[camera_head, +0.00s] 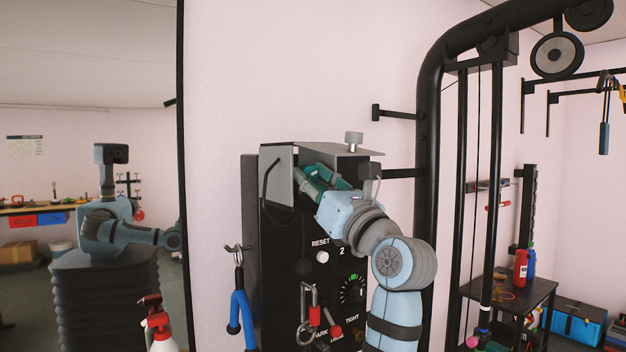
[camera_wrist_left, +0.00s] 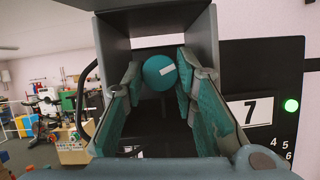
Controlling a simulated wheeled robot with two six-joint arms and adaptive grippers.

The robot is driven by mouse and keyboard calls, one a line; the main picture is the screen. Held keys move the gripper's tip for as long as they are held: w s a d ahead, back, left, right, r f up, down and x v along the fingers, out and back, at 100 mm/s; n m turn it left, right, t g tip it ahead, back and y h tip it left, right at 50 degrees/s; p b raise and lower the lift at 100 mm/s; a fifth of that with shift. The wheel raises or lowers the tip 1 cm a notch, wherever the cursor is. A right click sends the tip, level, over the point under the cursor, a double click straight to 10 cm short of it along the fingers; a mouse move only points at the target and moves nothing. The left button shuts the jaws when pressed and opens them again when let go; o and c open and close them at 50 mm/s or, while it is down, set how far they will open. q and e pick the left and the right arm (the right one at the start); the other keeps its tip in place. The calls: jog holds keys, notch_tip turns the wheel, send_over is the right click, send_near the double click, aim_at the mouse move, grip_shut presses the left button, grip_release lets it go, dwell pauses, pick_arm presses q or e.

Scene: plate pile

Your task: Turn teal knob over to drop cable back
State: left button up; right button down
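The teal knob (camera_wrist_left: 159,72), round with a white mark, sits under a grey housing (camera_wrist_left: 212,62) in the left wrist view. My left gripper (camera_wrist_left: 160,84) is open, with one teal-padded finger on each side of the knob. I cannot tell whether the fingertips touch it. In the head view, my left gripper (camera_head: 322,180) reaches into the top of the black control box (camera_head: 280,240), and the knob is hidden there. A black cable (camera_head: 266,180) hangs at the box's left edge; it also shows in the left wrist view (camera_wrist_left: 81,90). My right gripper is not in view.
The box front carries a white RESET button (camera_head: 322,257), a dial (camera_head: 352,290) and a hanging carabiner (camera_head: 309,308). A number 7 plate (camera_wrist_left: 250,110) and a green light (camera_wrist_left: 291,105) are to the right. A black cable-machine frame (camera_head: 428,130) stands right of the box.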

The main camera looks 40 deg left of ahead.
pick_arm(q)
grip_shut()
jog(key=shift+m, duration=0.3)
jog(key=shift+r+m+t+h+p, duration=0.15)
jog(key=shift+m+t+h+p, duration=0.15)
jog(key=shift+m+t+p, duration=0.65)
jog(key=m+t+h+p, duration=0.1)
jog(key=m+p, duration=0.2)
jog(key=m+h+p, duration=0.1)
jog(key=m+p, duration=0.2)
jog(key=m+t+h+p, duration=0.1)
jog(key=m+p, duration=0.2)
jog(key=p, duration=0.1)
jog(key=shift+s+a+r+t, duration=0.1)
jog(key=shift+s+r+t, duration=0.15)
jog(key=shift+r+t, duration=0.1)
jog(key=shift+f+m+h+p, duration=0.2)
jog(key=shift+m+h+p, duration=0.3)
jog(key=shift+m+p, duration=0.85)
